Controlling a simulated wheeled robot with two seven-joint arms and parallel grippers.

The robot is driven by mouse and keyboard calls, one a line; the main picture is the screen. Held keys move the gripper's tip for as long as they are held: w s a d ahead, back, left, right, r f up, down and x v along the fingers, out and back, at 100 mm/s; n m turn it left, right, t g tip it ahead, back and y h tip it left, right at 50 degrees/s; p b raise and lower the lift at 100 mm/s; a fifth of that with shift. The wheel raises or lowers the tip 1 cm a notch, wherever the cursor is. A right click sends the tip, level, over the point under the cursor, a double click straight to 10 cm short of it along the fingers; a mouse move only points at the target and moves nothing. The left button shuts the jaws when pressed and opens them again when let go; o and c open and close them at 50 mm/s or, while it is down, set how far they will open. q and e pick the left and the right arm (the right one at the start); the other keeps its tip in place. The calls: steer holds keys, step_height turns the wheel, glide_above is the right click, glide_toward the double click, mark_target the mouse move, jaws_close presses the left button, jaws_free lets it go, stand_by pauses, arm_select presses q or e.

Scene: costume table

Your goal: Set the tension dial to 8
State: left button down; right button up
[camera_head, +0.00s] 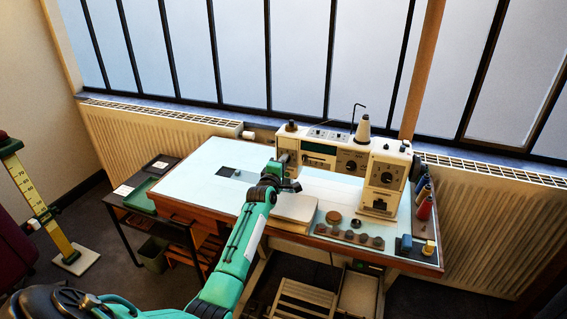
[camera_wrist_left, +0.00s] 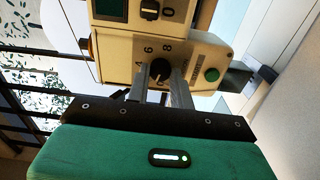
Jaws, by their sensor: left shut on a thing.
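The cream sewing machine (camera_head: 345,160) stands on the pale blue table. In the left wrist view, the dark tension dial (camera_wrist_left: 159,67) is on its cream housing (camera_wrist_left: 203,52), with the printed numbers 4, 6 and 8 around it. My left gripper (camera_wrist_left: 162,76) is shut on this dial, one finger on each side. In the head view my left gripper (camera_head: 289,163) is at the left end of the machine, and it hides the dial. The dial's pointer is too small and partly covered to read. My right gripper is not in view.
A green button (camera_wrist_left: 211,75) and another dark knob (camera_wrist_left: 150,9) are close to the dial. A thread cone (camera_head: 363,129) stands on top of the machine. Bobbins (camera_head: 350,235) and spools (camera_head: 425,208) sit at the right. The left part of the tabletop (camera_head: 205,180) is mostly clear.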

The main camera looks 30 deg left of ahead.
arm_select(q)
steer(key=shift+f+m, duration=0.15)
steer(key=shift+m, duration=17.55)
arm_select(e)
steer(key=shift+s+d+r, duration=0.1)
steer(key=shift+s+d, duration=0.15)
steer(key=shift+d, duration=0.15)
